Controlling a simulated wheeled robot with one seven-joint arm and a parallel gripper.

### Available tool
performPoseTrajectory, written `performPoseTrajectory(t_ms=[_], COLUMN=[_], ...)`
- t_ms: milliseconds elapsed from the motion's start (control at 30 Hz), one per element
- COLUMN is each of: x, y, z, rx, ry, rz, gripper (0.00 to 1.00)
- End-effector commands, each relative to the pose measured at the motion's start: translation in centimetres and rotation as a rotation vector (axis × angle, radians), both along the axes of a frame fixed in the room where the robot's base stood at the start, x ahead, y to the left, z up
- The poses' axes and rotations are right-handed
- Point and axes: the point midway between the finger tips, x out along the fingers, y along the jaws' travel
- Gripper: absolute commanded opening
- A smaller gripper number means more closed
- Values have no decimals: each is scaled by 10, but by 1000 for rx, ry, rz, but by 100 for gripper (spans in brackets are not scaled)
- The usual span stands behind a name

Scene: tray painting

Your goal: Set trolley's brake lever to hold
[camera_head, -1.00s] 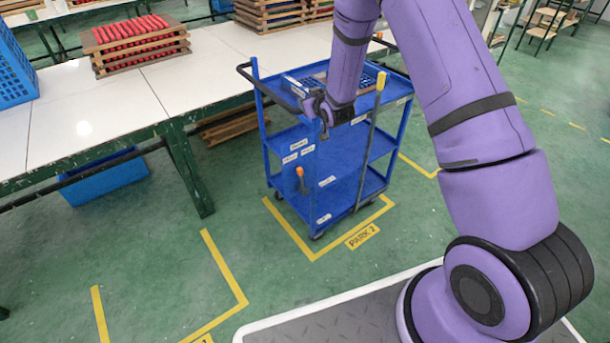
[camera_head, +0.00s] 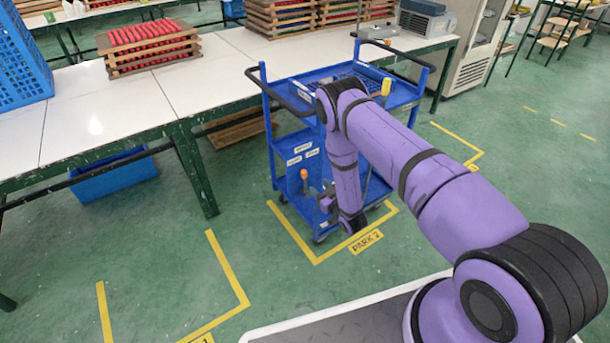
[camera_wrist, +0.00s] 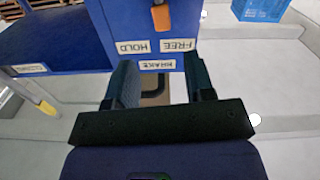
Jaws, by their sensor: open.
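The blue trolley (camera_head: 283,157) stands by the tables in its marked bay. On its end panel, the brake lever's orange grip (camera_head: 304,174) shows beside my gripper (camera_head: 328,202), which is low in front of the panel. In the wrist view, the picture is upside down: the orange grip (camera_wrist: 161,17) is near the top, at the inner edge of the FREE label (camera_wrist: 178,44). The HOLD label (camera_wrist: 132,47) is to the left, the BRAKE label (camera_wrist: 168,65) below. My gripper (camera_wrist: 163,82) is open, its fingers apart and clear of the lever.
The trolley's black handle (camera_head: 278,92) is at its left end. White-topped tables (camera_head: 105,105) stand behind and left. A blue crate (camera_head: 112,180) lies under the left table. Yellow floor lines (camera_head: 228,268) mark the bays. The green floor left of the trolley is clear.

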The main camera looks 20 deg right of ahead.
Motion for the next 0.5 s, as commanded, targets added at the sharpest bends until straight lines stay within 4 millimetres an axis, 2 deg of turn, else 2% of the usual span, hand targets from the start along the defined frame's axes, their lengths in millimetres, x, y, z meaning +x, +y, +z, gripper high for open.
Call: performPoseTrajectory(t_ms=[100, 233, 500], x=[-5, 1, 44], y=[1, 3, 18], z=[-7, -8, -7], rx=[4, 6, 6], ry=[-10, -14, -16], rz=[6, 8, 9], gripper=[49, 49, 49])
